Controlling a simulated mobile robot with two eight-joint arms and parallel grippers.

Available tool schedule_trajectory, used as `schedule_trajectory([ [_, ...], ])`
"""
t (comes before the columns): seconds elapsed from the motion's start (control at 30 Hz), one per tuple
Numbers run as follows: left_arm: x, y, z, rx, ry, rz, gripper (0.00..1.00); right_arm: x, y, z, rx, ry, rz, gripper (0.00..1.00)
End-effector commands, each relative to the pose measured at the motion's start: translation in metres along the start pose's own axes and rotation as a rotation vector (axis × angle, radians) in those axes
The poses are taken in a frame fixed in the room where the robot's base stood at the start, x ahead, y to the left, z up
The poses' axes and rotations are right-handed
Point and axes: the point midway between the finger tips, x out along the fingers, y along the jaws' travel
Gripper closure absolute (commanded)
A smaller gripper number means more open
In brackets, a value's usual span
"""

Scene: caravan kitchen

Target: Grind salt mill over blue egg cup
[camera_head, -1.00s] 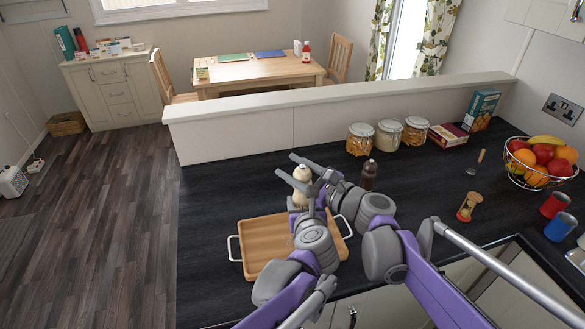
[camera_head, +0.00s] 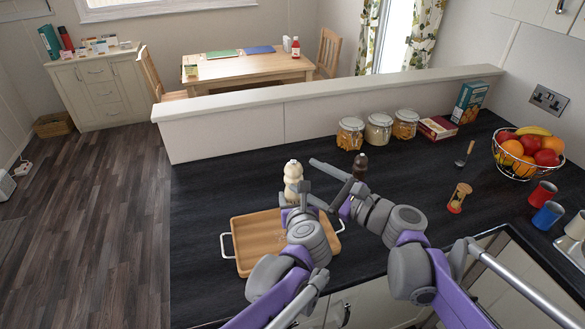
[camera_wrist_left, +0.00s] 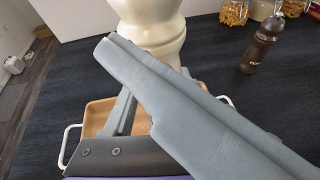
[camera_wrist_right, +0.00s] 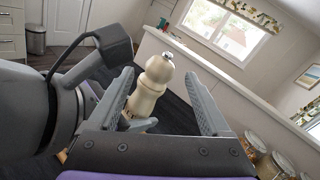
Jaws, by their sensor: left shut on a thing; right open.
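The cream salt mill (camera_head: 293,178) stands roughly upright at the back edge of the wooden tray. My left gripper (camera_head: 297,201) is shut on its lower part, and the mill rises in front of the fingers in the left wrist view (camera_wrist_left: 152,25). My right gripper (camera_head: 329,185) is open just right of the mill. In the right wrist view the mill (camera_wrist_right: 150,88) shows between the spread fingers, apparently beyond them and not gripped. A blue cup (camera_head: 547,215) stands at the far right; I cannot tell if it is the egg cup.
The tray (camera_head: 246,256) with white handles lies under my left arm. A dark pepper mill (camera_head: 360,166) stands behind my right gripper. Jars (camera_head: 378,130), an hourglass (camera_head: 459,198), a red cup (camera_head: 542,193) and a fruit basket (camera_head: 528,155) are on the right. The counter's back left is clear.

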Motion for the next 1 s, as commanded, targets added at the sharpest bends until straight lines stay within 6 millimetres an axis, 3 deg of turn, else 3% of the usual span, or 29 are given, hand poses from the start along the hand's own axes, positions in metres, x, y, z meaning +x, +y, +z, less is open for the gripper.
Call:
schedule_trajectory([
  [0.1, 0.0, 0.0, 0.0, 0.0, 0.0, 0.0, 0.96, -0.021, -0.001, 0.0, -0.001, 0.001, -0.003, 0.18],
  [0.3, 0.0, 0.0, 0.0, 0.0, 0.0, 0.0, 0.96, -0.038, 0.0, 0.0, 0.0, 0.0, -0.001, 0.18],
  [0.67, 0.0, 0.0, 0.0, 0.0, 0.0, 0.0, 0.96, -0.039, 0.0, 0.001, 0.0, -0.001, 0.0, 0.18],
  [1.0, 0.0, 0.0, 0.0, 0.0, 0.0, 0.0, 0.96, -0.039, -0.013, 0.036, 0.003, -0.003, 0.0, 0.18],
])
